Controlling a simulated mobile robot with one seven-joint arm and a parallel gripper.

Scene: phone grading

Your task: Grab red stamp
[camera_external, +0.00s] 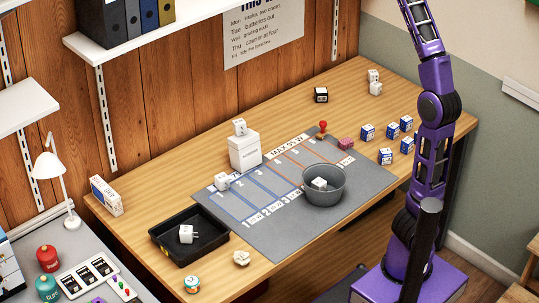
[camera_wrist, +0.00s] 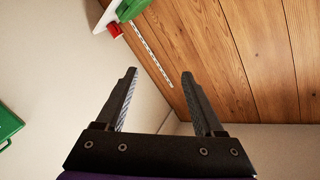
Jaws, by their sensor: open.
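The red stamp (camera_external: 323,128) stands upright at the back edge of the grey mat (camera_external: 285,222) on the wooden table, in the external view. A dark red block (camera_external: 346,143), perhaps its ink pad, lies just to its right. My gripper shows in the wrist view (camera_wrist: 160,75) with its two fingers spread apart and nothing between them. It faces the wood-panelled wall, away from the table. In the external view my purple arm rises past the top edge, so the gripper is out of that picture. The stamp is not in the wrist view.
A grey bowl (camera_external: 324,189) holding a white cube stands on the mat near the stamp. Several blue-and-white boxes (camera_external: 367,131) stand right of it. A white bin (camera_external: 245,151) and a black tray (camera_external: 163,236) are farther left.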

